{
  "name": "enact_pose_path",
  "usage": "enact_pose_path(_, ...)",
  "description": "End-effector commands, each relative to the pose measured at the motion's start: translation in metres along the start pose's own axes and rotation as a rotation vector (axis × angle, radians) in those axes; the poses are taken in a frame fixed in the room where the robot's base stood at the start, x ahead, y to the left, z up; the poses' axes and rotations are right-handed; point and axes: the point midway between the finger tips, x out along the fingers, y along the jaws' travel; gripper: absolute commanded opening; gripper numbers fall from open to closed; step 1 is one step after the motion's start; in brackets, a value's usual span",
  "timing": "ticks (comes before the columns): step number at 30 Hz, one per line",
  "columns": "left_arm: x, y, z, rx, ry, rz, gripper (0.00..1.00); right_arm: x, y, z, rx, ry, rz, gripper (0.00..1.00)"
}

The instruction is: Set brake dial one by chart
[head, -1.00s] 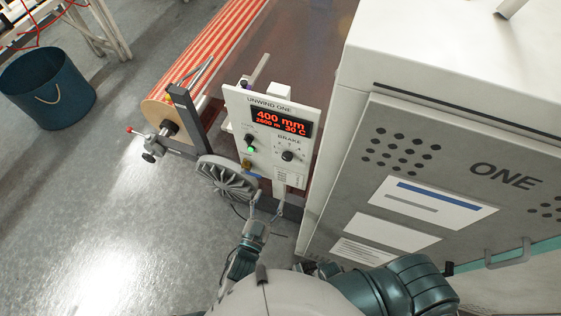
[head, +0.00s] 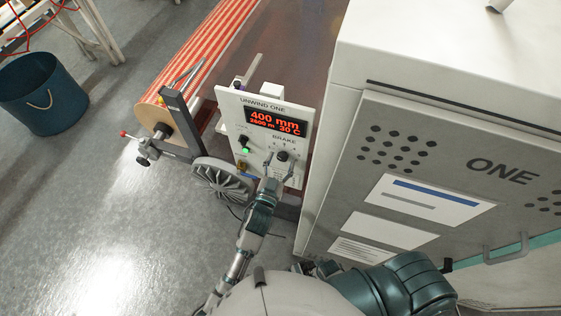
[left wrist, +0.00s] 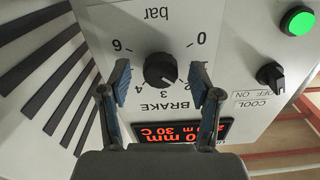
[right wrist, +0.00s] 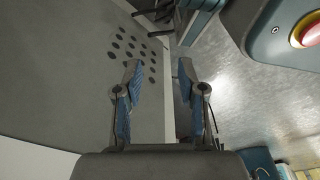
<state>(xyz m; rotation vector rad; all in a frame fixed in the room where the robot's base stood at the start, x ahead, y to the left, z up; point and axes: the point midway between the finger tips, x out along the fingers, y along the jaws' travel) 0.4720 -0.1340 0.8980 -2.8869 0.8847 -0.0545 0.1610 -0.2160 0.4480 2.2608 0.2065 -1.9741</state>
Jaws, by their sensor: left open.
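The brake dial (head: 282,156) is a black knob on the white UNWIND ONE panel (head: 229,100). In the left wrist view, which is upside down, the dial (left wrist: 160,70) sits in a bar scale from 0 to 6; its exact setting is hard to read. My left gripper (head: 279,168) is open at the panel, and its fingers (left wrist: 160,77) flank the dial with gaps on both sides. The red display (head: 275,122) reads 400 mm and 30 C. My right gripper (right wrist: 160,78) is open and empty beside the grey cabinet. No brake chart is legible.
A COOL switch (left wrist: 270,75) and lit green button (left wrist: 298,20) are near the dial. The ONE cabinet (head: 400,180) with white placards fills the right. A striped roll (head: 205,50) is behind.

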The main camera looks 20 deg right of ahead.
Motion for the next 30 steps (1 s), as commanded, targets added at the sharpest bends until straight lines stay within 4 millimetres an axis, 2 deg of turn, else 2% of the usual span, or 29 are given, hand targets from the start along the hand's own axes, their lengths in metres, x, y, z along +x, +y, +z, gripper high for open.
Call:
enact_pose_path(1,0.000,0.000,0.000,0.000,0.000,0.000,0.64,0.000,0.000,-0.001,0.000,0.001,0.000,0.40)
enact_pose_path(2,0.000,0.000,0.000,0.000,0.000,0.000,0.59,0.000,0.000,-0.001,0.000,0.002,0.000,0.40)
enact_pose_path(6,0.000,0.000,0.000,0.000,-0.001,0.000,0.24,0.000,0.001,-0.003,0.000,0.007,0.001,0.40)
enact_pose_path(8,0.000,0.000,0.000,0.000,0.000,0.000,0.09,0.000,0.001,-0.004,0.000,0.009,0.001,0.40)
enact_pose_path(9,0.000,0.000,0.000,0.000,-0.001,0.000,0.05,0.000,0.001,-0.005,0.000,0.010,0.001,0.40)
enact_pose_path(14,0.000,0.000,-0.001,0.015,-0.001,0.000,0.05,0.000,0.001,-0.008,-0.002,0.017,0.002,0.40)
enact_pose_path(21,0.000,0.000,-0.002,0.126,-0.002,-0.001,0.05,0.020,-0.001,0.027,-0.008,-0.006,-0.001,0.40)
enact_pose_path(30,0.000,0.001,0.000,0.159,0.000,0.000,0.05,0.025,-0.001,0.036,-0.009,-0.009,0.000,0.40)
